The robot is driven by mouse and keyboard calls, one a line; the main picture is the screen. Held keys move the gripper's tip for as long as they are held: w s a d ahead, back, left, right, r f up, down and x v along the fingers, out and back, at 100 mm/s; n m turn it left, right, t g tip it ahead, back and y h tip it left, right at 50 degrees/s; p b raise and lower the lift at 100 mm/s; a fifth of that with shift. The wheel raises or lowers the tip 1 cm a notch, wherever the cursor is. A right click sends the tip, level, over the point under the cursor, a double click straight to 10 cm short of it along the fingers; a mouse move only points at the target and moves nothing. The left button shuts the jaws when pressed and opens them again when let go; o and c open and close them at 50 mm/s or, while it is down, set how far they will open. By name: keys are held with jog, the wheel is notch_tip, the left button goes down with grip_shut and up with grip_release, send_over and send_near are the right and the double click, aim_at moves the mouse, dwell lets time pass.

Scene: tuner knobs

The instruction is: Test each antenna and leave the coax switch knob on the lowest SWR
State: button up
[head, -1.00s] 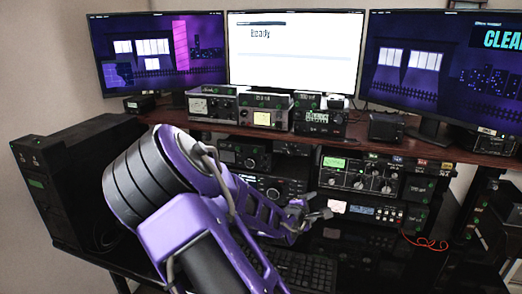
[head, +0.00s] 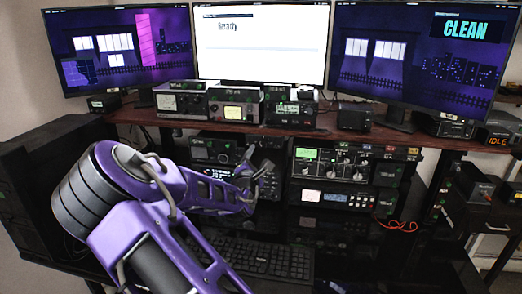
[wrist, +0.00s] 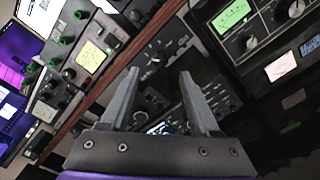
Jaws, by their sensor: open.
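My gripper (head: 262,168) is open and empty, in front of the radio gear under the shelf. Its two fingers (wrist: 158,75) show in the wrist view, with a black radio's knobs and blue-lit display (wrist: 162,127) behind them. To its right in the head view is a tuner (head: 335,164) with a green screen and several knobs; it also shows in the wrist view (wrist: 262,22). A lit meter (head: 232,113) stands on the shelf. I cannot tell which knob is the coax switch, or read any SWR value.
The middle monitor (head: 262,50) reads "Ready"; the right monitor (head: 405,60) reads "CLEAN". The brown shelf edge (head: 140,118) runs above my gripper. A keyboard (head: 255,255) lies below. A box at far right reads "IDLE" (head: 497,140).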

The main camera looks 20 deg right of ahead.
aim_at(262, 146)
jog(key=x, duration=0.6)
jog(key=shift+w+d, duration=0.25)
grip_shut()
